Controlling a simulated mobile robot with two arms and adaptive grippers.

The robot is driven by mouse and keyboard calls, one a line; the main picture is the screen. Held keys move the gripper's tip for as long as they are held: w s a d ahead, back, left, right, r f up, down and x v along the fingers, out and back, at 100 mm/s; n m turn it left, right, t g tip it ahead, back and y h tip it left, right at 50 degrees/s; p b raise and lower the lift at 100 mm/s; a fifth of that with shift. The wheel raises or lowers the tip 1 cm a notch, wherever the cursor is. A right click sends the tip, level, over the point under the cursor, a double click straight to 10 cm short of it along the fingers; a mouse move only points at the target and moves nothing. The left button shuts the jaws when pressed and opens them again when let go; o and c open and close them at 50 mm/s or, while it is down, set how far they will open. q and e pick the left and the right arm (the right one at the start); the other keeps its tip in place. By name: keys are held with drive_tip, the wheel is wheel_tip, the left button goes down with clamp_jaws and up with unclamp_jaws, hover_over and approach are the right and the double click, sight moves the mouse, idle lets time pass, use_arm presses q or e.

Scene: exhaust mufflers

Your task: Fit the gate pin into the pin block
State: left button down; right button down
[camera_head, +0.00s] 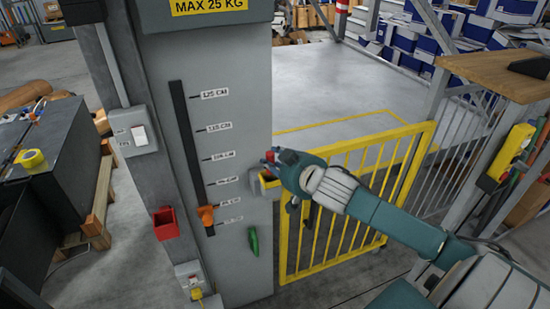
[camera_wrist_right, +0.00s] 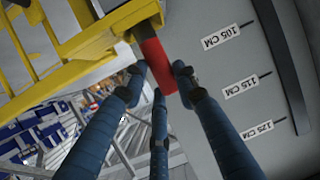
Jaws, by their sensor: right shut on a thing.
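The gate pin (camera_wrist_right: 158,68) has a red grip and a short dark shank. My right gripper (camera_wrist_right: 158,80) is shut on the red grip, with three blue fingers around it. In the head view my right gripper (camera_head: 277,161) is by the grey column at the gate's free end, and a bit of red shows at its fingertips. The yellow pin block (camera_head: 262,186) is on the column, partly hidden by the gripper. In the wrist view the dark shank meets the yellow block (camera_wrist_right: 138,14); I cannot tell how deep it sits. My left gripper is not in view.
The yellow barred gate (camera_head: 342,215) stands beside the grey column (camera_head: 242,100), under my right forearm. The column carries a height scale with an orange slider (camera_head: 206,215). A red box (camera_head: 165,223) hangs on the post at left. A wooden-topped counter (camera_head: 497,72) is at right.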

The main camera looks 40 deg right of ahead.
drive_tip(key=shift+f, duration=0.15)
drive_tip(key=c, duration=1.3)
unclamp_jaws()
drive_tip(key=shift+o, duration=0.2)
drive_tip(key=shift+s, duration=0.1)
drive_tip(key=v, duration=0.7)
drive_tip(key=shift+s, duration=0.2)
